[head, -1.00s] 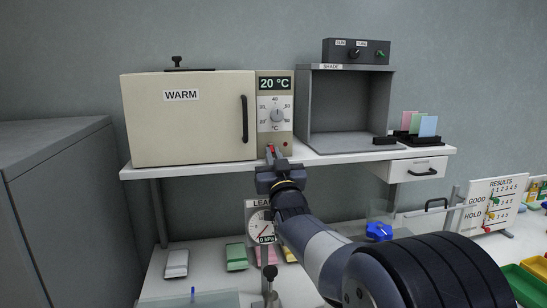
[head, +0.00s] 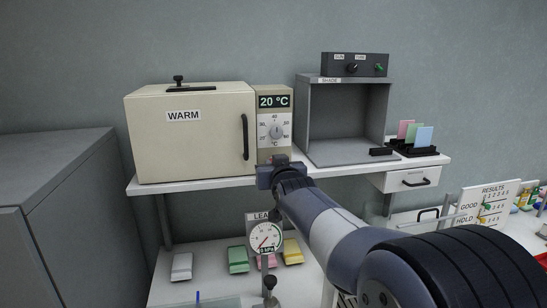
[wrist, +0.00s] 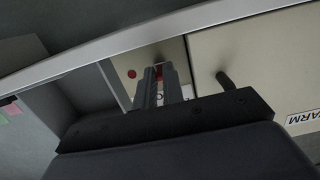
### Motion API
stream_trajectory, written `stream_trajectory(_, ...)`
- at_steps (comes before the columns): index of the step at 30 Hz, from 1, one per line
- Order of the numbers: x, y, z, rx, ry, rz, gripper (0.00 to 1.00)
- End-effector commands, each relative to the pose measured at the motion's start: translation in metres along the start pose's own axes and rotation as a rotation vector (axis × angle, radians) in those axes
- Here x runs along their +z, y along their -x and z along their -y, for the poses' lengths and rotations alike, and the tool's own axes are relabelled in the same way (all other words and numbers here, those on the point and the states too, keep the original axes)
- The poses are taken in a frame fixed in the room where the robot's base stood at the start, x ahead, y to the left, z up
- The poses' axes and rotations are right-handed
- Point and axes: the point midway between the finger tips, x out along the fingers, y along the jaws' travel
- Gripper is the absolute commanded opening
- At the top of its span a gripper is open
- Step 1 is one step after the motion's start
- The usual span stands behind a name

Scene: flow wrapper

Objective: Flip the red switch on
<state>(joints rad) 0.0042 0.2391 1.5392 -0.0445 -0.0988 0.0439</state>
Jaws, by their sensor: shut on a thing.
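The beige WARM oven (head: 190,140) stands on the white shelf, with a control panel (head: 261,124) on its right side reading 20 °C. My gripper (head: 279,161) is at the bottom of this panel and covers its lower part in the head view. In the wrist view my gripper (wrist: 162,72) has its fingers closed together at the panel, with a bit of the red switch (wrist: 160,74) showing between them. A round red spot (wrist: 131,73) is on the panel beside the fingers. The switch's position cannot be made out.
The oven's black door handle (head: 245,136) is left of the panel. The open grey SHADE box (head: 345,152) stands to the right. The shelf edge (head: 200,183) runs just below my gripper. A round dial gauge (head: 265,238) is underneath.

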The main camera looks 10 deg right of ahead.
Motion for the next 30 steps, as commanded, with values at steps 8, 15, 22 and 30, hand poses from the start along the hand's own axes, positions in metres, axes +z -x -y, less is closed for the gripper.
stream_trajectory(8,-0.015,0.001,0.0,0.0,0.0,0.109,0.0)
stream_trajectory(15,-0.018,0.0,0.0,0.0,0.0,0.199,0.0)
stream_trajectory(22,-0.016,-0.001,-0.001,0.005,0.001,0.275,0.0)
stream_trajectory(30,-0.015,-0.002,-0.002,0.008,0.001,0.342,0.0)
